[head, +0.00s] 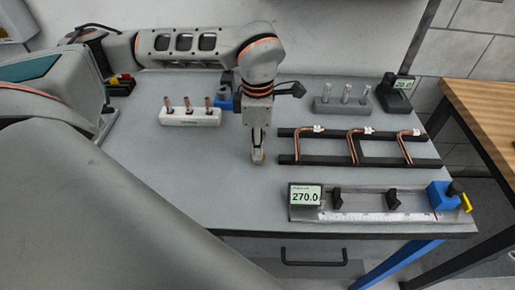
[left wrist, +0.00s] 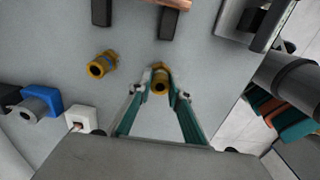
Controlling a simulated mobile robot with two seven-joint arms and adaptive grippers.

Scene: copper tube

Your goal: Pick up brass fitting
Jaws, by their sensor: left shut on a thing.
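My left gripper (head: 257,158) points down over the middle of the grey table, left of the black tube rack. In the left wrist view its green-sided fingers (left wrist: 161,80) are shut on a brass fitting (left wrist: 160,87), a short yellow ring with a dark hole. A second brass fitting (left wrist: 101,65) sits apart, to the left of the fingers. In the head view the held fitting is mostly hidden by the fingertips, and I cannot make out the second one. My right gripper is not in view.
The black rack (head: 315,160) holds bent copper tubes (head: 354,147). A white block (head: 190,118) with copper pieces stands left, beside a blue item (head: 223,102). A ruler fixture (head: 385,206) with a display (head: 305,195) lies at the front right. A grey block (head: 342,105) stands behind.

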